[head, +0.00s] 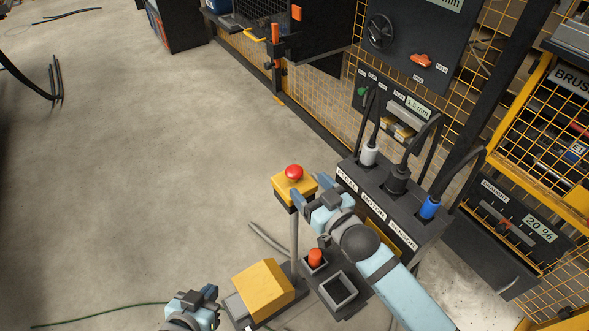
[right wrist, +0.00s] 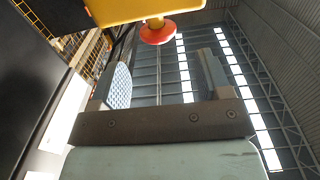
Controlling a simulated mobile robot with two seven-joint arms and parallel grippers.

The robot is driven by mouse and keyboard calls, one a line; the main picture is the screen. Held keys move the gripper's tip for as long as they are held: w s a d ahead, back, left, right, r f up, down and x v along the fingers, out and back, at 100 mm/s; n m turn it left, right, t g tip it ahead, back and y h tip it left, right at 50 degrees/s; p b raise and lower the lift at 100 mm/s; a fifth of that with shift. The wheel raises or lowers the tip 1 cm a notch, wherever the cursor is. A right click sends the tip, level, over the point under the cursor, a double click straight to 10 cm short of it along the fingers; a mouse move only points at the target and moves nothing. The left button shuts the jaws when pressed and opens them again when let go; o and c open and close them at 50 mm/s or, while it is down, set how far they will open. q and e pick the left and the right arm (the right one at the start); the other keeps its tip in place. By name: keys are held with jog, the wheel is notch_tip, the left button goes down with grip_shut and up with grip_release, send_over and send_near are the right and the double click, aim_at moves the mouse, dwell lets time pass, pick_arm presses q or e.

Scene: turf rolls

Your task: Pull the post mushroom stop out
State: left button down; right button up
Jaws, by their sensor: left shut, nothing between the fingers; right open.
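The post mushroom stop (head: 294,172) is a red mushroom head on a yellow box (head: 281,187) on top of a thin grey post. My right gripper (head: 311,188) is open beside the box, just right of and below the red head, with nothing between its fingers. In the right wrist view, the red head (right wrist: 158,33) shows beyond the open fingers (right wrist: 165,80), under the edge of the yellow box (right wrist: 130,10). No contact is visible. My left gripper (head: 207,293) is shut and empty, low in the head view, away from the post.
A dark socket box (head: 385,205) with several cabled plugs stands right of the post. Below are a yellow hooded pedal (head: 264,288), a red-orange button (head: 315,257) and a square dark holder (head: 338,289). Yellow mesh fencing runs behind. The concrete floor at left is mostly clear.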

aim_at(294, 170)
jog(key=x, duration=0.7)
jog(key=shift+b, duration=0.3)
